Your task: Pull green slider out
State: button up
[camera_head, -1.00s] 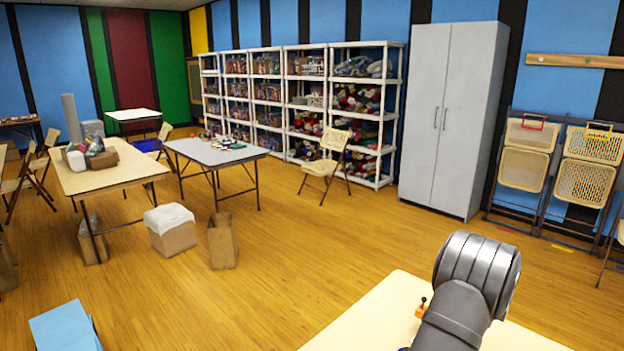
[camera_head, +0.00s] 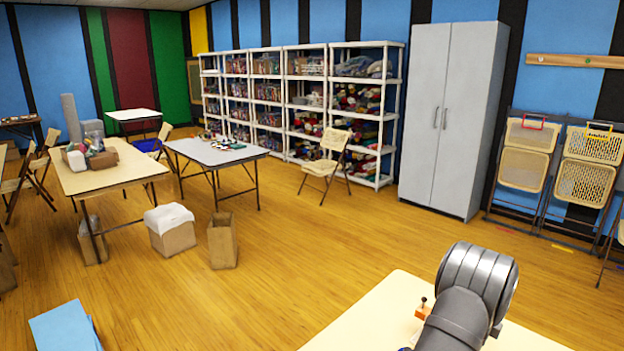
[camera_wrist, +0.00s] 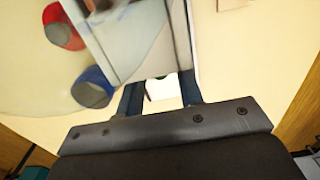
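No green slider can be made out in either view. In the wrist view my gripper (camera_wrist: 160,88) has its two dark fingers apart, with a bright patch showing between them. The fingertips are at the near edge of a pale grey, box-like thing (camera_wrist: 128,35) with a lighter side wall. I cannot tell whether they touch it. A red round piece (camera_wrist: 65,27) and a blue round piece (camera_wrist: 92,88) lie to its left. In the head view my arm hides much of the near table, and the gripper is not clearly seen.
The cream near table (camera_head: 375,315) carries a small orange piece with a dark knob (camera_head: 422,312) left of my arm. A blue box (camera_head: 65,328) is on the floor at lower left.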

jog(key=shift+c, duration=0.4)
grip_shut()
jog(key=shift+s+d, duration=3.55)
jog(key=shift+d, duration=0.1)
jog(key=shift+o, duration=0.5)
grip_release()
jog(key=shift+r, duration=0.15)
notch_tip(320, 180, up, 7)
jog(key=shift+r, duration=0.1)
